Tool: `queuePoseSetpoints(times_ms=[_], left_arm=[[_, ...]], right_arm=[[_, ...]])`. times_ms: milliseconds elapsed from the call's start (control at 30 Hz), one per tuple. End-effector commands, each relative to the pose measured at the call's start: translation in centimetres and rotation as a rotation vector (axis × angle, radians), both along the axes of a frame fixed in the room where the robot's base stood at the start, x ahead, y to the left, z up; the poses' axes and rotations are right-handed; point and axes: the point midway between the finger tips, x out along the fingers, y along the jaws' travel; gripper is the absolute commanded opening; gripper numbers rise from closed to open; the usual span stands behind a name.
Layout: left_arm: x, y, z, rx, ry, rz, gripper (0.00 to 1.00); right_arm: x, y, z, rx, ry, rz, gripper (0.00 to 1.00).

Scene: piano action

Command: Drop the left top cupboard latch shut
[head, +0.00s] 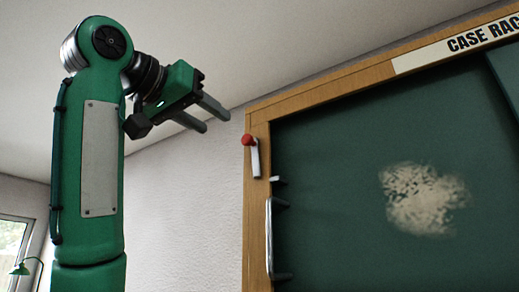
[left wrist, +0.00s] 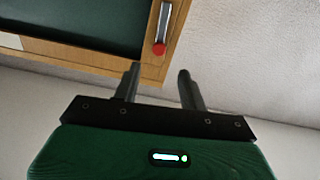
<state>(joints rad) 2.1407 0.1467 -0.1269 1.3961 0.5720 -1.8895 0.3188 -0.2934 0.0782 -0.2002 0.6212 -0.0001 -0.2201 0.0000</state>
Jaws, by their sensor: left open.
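The left top cupboard latch (head: 256,160) is a short pale metal lever with a red knob at its upper end, on the left wooden frame of the cupboard. The lever stands nearly upright, tilted slightly left at the top. In the left wrist view the latch (left wrist: 165,20) appears inverted, with its red knob nearest my fingers. My left gripper (head: 214,121) is open and empty, up and left of the knob in the head view. In the left wrist view the left gripper (left wrist: 158,72) has its two fingers apart, with the knob seen just beyond the gap. My right gripper is out of view.
The dark green cupboard door (head: 330,190) has a pale worn patch. A lettered sign (head: 460,45) is on the top frame. Bare wall (head: 190,200) lies left of the cupboard.

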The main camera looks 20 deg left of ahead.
Motion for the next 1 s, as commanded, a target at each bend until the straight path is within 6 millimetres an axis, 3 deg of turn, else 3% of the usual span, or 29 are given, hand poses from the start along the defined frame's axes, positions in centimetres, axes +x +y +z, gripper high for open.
queuePoseSetpoints(times_ms=[200, 433, 533, 833, 1000], left_arm=[[2.6, -1.0, 0.4, 0.002, 0.002, 0.0, 0.42], [7.1, -2.6, 0.5, 0.002, 0.002, 0.0, 0.42], [8.8, -3.2, 0.4, 0.002, 0.001, -0.001, 0.42], [12.2, -4.4, 0.2, 0.001, -0.001, 0.0, 0.42], [12.7, -4.6, -0.1, 0.001, -0.001, 0.0, 0.42]], right_arm=[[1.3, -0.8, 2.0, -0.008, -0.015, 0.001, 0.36], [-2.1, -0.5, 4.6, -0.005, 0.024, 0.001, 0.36], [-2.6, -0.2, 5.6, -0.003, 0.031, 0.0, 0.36], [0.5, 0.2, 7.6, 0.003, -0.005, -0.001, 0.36], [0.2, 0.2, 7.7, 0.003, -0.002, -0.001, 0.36]])
